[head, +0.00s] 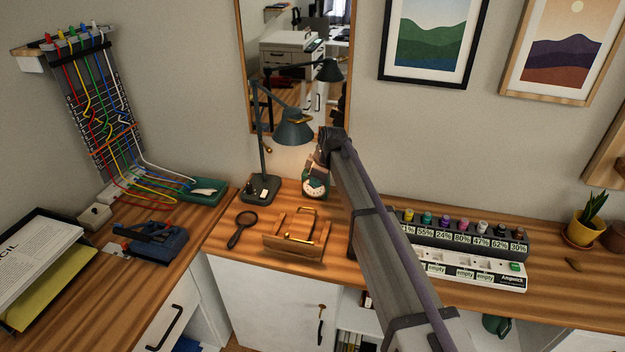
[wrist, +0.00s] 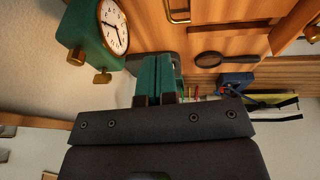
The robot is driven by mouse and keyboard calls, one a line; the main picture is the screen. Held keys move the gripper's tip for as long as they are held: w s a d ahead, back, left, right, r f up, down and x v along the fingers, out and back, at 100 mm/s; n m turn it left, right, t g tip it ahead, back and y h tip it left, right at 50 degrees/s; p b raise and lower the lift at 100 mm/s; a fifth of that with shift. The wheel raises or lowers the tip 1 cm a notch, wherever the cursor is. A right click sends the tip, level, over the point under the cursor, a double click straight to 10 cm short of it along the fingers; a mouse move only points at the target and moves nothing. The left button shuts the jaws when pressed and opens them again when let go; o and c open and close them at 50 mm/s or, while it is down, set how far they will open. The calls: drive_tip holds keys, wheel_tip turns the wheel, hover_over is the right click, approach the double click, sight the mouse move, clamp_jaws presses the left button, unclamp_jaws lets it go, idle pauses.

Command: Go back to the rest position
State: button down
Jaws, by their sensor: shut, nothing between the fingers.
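My arm reaches up and back over the desk in the head view, and my gripper (head: 319,165) hangs at its far end, just above the green clock (head: 315,187). The fingertips are hard to make out there. In the wrist view my gripper (wrist: 158,62) shows two teal fingers side by side, closed together and holding nothing. The clock (wrist: 114,27), with a white round face, is at the upper left of that view, apart from the fingers.
A dark desk lamp (head: 262,160) stands just left of the gripper, its shade close by. A magnifying glass (head: 241,228) and a wooden holder (head: 296,246) lie in front. A row of labelled bottles (head: 460,232) is right of the arm. A mirror (head: 345,95) hangs behind.

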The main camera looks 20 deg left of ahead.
drive_tip(key=shift+f, duration=0.15)
drive_tip(key=s+d+m+h, duration=0.1)
drive_tip(key=s+d+m, duration=0.5)
drive_tip(key=s+d, duration=0.4)
drive_tip(key=s+d+m+h, duration=0.1)
drive_tip(key=s+d+m, duration=0.5)
drive_tip(key=d, duration=1.3)
drive_tip(key=s+d+m+g+h, duration=0.1)
drive_tip(key=s+d+m, duration=0.5)
drive_tip(key=s+d, duration=0.8)
drive_tip(key=shift+s+d+f+m, duration=0.2)
drive_tip(key=shift+f+m, duration=0.1)
drive_tip(key=shift+f, duration=0.1)
drive_tip(key=shift+w, duration=0.1)
